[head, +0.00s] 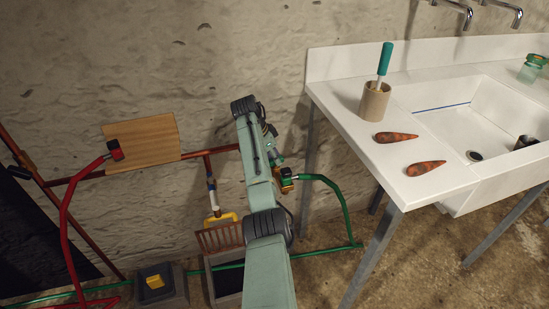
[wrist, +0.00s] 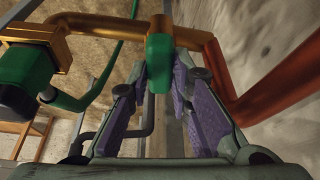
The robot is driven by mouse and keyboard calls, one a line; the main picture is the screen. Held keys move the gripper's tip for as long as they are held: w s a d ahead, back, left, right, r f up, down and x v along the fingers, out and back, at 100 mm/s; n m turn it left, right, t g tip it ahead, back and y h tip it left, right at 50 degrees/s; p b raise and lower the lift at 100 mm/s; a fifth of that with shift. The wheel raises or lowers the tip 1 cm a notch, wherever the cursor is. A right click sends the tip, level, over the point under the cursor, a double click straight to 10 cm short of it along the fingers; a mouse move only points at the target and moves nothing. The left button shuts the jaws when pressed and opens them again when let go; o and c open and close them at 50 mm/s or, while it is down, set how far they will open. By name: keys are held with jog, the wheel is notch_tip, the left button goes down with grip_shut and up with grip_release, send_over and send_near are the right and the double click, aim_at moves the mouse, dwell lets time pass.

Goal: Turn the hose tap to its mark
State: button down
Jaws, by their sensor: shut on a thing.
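The hose tap is a brass body (head: 287,187) on the copper pipe by the wall, with a green hose (head: 340,195) leading from it to the right. In the wrist view its green handle (wrist: 160,62) is at top centre, between the purple-padded fingers of my gripper (wrist: 167,85). My gripper is shut on the handle, with one finger on each side. The brass body (wrist: 75,22) and the green hose connector (wrist: 28,78) show at upper left. In the head view my arm hides much of the gripper (head: 274,160) and the handle. I cannot make out the mark.
A white sink counter (head: 350,110) stands to the right, with a cup (head: 374,102) and two carrot-like roots (head: 396,137) on it. A wooden board (head: 140,140) is on the wall at left.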

jog(key=shift+m+g+b, duration=0.4)
jog(key=shift+m, duration=0.6)
jog(key=shift+r, duration=0.1)
jog(key=c, duration=1.4)
grip_release()
jog(key=shift+c, duration=0.2)
jog(key=v, duration=1.2)
jog(key=shift+a, duration=0.1)
